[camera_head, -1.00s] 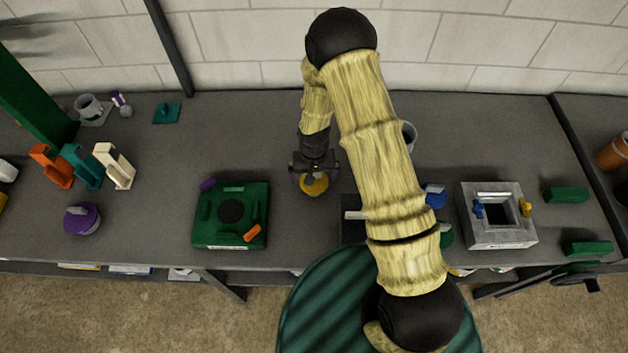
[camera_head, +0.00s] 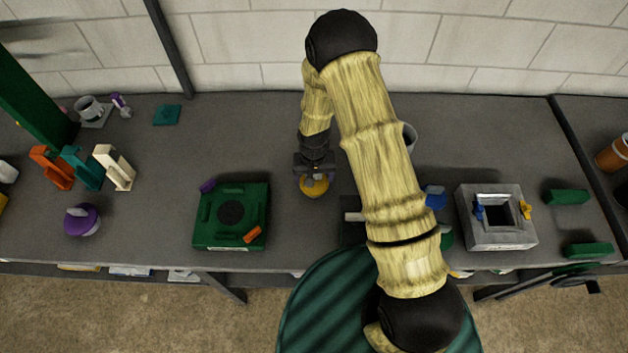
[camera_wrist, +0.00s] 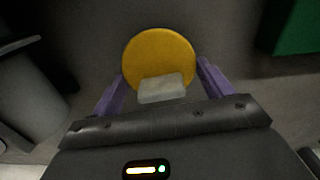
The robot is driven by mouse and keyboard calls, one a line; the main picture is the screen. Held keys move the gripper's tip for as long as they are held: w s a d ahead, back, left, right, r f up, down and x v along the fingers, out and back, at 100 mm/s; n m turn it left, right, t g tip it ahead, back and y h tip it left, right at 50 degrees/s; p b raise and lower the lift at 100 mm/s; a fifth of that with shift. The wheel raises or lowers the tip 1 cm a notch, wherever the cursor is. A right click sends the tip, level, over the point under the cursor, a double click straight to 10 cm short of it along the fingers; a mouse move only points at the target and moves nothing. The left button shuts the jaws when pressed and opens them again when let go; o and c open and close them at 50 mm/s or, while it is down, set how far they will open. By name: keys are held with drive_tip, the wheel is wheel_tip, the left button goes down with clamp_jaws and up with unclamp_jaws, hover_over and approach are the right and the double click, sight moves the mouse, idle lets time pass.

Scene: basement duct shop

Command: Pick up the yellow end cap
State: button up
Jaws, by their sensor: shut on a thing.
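The yellow end cap (camera_head: 314,189) is a round yellow disc with a pale grey block on it, seen clearly in the wrist view (camera_wrist: 160,55). It is at the middle of the bench, right of the green square fixture. My gripper (camera_head: 314,176) points down over it. In the wrist view my gripper (camera_wrist: 161,88) has its purple fingers on either side of the pale block, shut on the end cap. Whether the cap still touches the bench I cannot tell.
The green fixture (camera_head: 231,241) stands left of my gripper. A grey square box (camera_head: 497,236) stands to the right, with green blocks (camera_head: 567,196) beyond it. A purple cap (camera_head: 82,220) and several upright brackets (camera_head: 115,167) are at the left. Bare bench lies behind the green fixture.

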drive_tip(key=shift+r, duration=0.1)
wheel_tip(320, 180, up, 10)
drive_tip(key=b, duration=0.3)
idle(0.8)
